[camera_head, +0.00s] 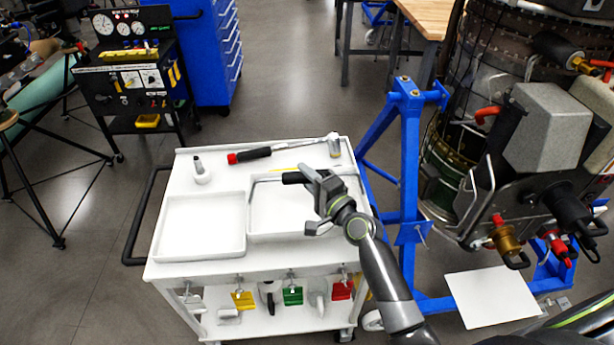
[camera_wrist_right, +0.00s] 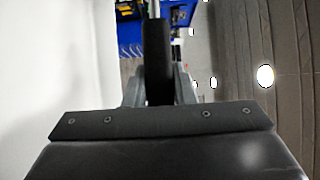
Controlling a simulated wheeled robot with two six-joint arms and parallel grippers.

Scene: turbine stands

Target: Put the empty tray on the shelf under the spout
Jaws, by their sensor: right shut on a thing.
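Two shallow white trays, a left one (camera_head: 200,254) and a right one (camera_head: 262,228), lie side by side on the cart top. Both look empty, but my right arm hides part of the right one. My right gripper (camera_head: 312,184) is over the back part of the right tray, shut on a black-handled thing (camera_head: 293,178). In the right wrist view the black handle (camera_wrist_right: 157,62) stands between the fingers, with a thin pale rod beyond it. A flat white panel (camera_head: 493,297), possibly the shelf, sits low by the blue stand under several fittings. My left gripper is not in view.
The white cart (camera_head: 165,262) also bears a red-and-black-handled wrench (camera_head: 285,149) and a small white bottle (camera_head: 201,173). A blue stand (camera_head: 410,150) holds the turbine (camera_head: 550,130) on the right.

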